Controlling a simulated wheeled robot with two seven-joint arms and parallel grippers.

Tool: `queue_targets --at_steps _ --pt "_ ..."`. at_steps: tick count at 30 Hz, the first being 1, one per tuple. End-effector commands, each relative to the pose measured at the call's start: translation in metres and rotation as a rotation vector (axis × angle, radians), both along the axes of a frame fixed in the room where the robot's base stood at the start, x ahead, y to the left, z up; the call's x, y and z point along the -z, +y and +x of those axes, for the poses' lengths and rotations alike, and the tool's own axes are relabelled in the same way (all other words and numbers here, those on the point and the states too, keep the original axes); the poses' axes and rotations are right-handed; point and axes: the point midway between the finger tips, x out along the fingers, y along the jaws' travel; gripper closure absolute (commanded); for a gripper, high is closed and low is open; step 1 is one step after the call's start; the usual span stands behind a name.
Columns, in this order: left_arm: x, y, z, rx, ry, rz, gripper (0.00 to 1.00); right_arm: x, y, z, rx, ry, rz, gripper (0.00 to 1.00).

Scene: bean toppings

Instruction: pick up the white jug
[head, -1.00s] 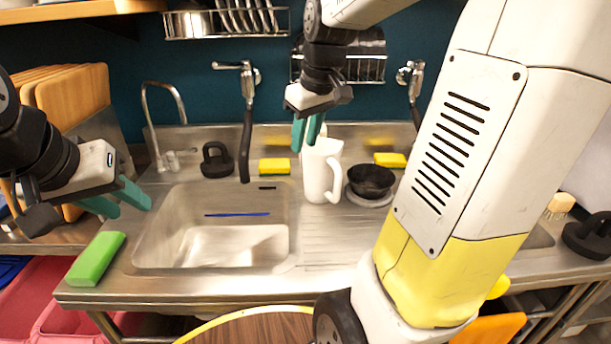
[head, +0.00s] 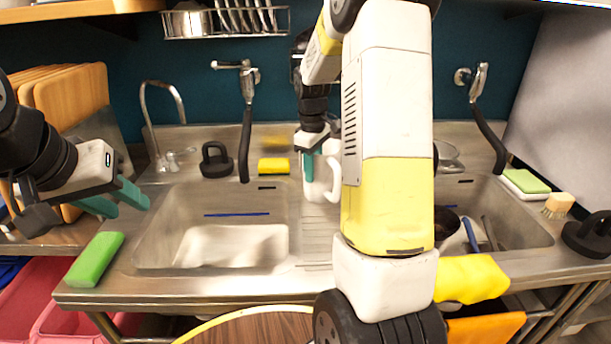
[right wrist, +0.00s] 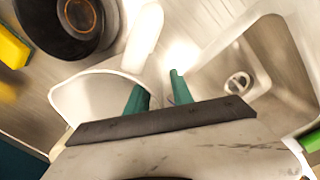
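The white jug (head: 319,188) stands upright on the metal drainboard between the sinks, its handle toward the right. My right arm partly hides it in the head view. In the right wrist view the jug's open mouth (right wrist: 85,95) lies at the left, with the handle (right wrist: 145,35) above it. My right gripper (head: 309,167) is at the jug's top, pointing down and open. In the right wrist view, one green finger is over or inside the mouth and the other is outside, with the jug's wall between them. My left gripper (head: 120,201) is open and empty, left of the left sink.
A yellow sponge (head: 273,165) and a black weight-like object (head: 216,160) sit behind the left sink (head: 225,245). A dark bowl (right wrist: 82,22) stands near the jug. A green block (head: 95,259) lies at the front left. The right sink holds dishes.

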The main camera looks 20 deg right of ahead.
Motion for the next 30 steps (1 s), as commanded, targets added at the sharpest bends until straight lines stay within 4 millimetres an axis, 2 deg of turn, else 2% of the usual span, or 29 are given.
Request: queue_targets --at_steps 4,12,16,17,30 --pt "0.000 0.000 0.000 0.000 0.000 0.000 0.64 0.017 -0.001 0.000 0.001 0.001 0.000 0.72" --pt "0.000 0.000 0.000 0.000 0.000 0.000 0.64 0.020 -0.001 0.001 0.001 -0.001 0.000 0.72" --pt "0.000 0.000 0.000 0.000 0.000 0.000 0.64 0.020 -0.001 0.001 0.001 -0.001 0.000 0.97" --pt "0.000 0.000 0.000 0.000 0.000 0.000 0.64 0.020 -0.001 0.001 0.001 -0.001 0.000 1.00" --pt "0.000 0.000 0.000 0.000 0.000 0.000 0.64 0.019 -0.001 0.001 0.001 -0.001 0.000 1.00"
